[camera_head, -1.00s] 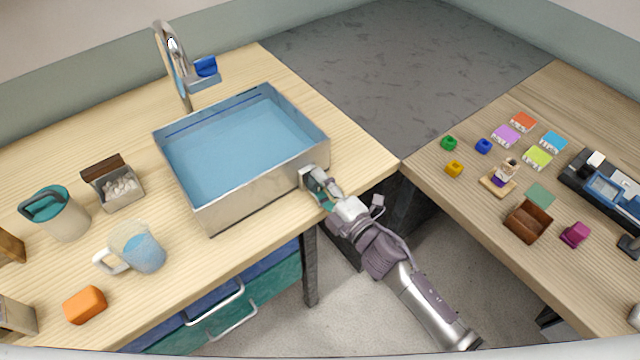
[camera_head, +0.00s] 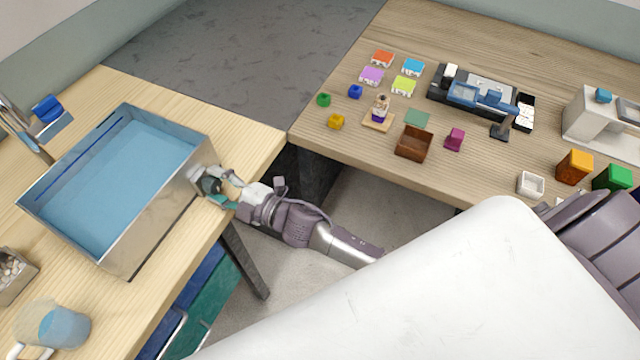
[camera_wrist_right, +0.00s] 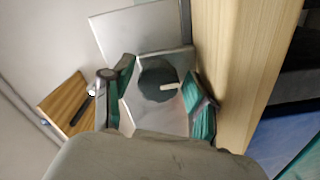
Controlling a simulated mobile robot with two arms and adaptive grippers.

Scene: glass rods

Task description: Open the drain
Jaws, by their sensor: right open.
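The metal sink basin (camera_head: 165,216) stands on the left table in the head view, holding blue water (camera_head: 120,180). A small metal box (camera_head: 200,172) sits against its right wall. In the right wrist view, the box's metal face (camera_wrist_right: 160,117) carries a dark round disc (camera_wrist_right: 155,75) with a short pale lever (camera_wrist_right: 169,86) pointing right. My right gripper (camera_head: 208,188) is beside this box. In the wrist view, its green-padded fingers (camera_wrist_right: 160,95) are open, one on each side of the disc. I cannot tell whether they touch the box. My left gripper is not in view.
A faucet (camera_head: 28,130) with a blue handle stands behind the basin. Another table (camera_head: 350,165) at right holds several small coloured objects.

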